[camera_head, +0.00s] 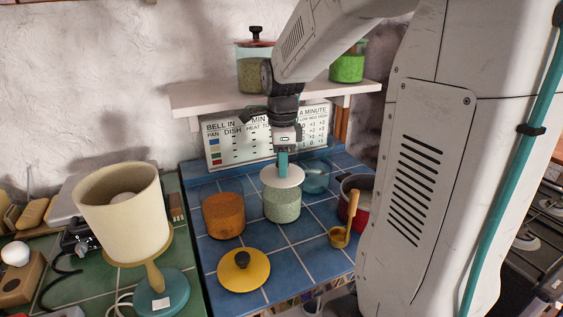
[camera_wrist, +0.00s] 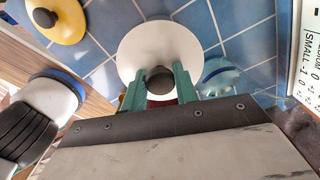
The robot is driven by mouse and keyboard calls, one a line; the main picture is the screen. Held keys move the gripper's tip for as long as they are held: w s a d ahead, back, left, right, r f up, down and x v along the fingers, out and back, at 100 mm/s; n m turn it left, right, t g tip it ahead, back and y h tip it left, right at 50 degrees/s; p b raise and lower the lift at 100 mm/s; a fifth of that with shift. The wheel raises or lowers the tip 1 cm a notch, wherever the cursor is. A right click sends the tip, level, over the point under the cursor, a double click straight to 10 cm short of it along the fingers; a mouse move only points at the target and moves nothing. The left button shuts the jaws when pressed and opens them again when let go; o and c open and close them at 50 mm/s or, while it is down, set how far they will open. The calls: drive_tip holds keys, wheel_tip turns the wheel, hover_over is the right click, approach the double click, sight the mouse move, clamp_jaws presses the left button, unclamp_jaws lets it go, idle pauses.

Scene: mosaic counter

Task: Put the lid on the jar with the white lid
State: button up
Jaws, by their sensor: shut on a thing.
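My gripper (camera_head: 282,162) is over the blue tiled counter with its fingers pointing down. In the wrist view my gripper (camera_wrist: 158,84) is shut on the dark knob (camera_wrist: 160,78) of the round white lid (camera_wrist: 150,40). In the head view the white lid (camera_head: 270,178) looks level and covers the mouth of a clear jar (camera_head: 282,206) with pale green contents. The jar stands upright. I cannot tell whether the lid touches the rim or hangs slightly above it. The lid hides the jar in the wrist view.
An orange jar (camera_head: 223,216) stands left of the jar, and a yellow lid (camera_head: 258,270) lies in front. A teal glass piece (camera_head: 317,180), a red pot (camera_head: 363,216) and an orange ladle (camera_head: 339,238) are at right. A shelf (camera_head: 210,97) is above; a lamp (camera_head: 124,215) is left.

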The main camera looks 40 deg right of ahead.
drive_tip(key=o, duration=1.6)
drive_tip(key=shift+c, duration=0.2)
drive_tip(key=shift+r, duration=0.1)
drive_tip(key=shift+r, duration=3.4)
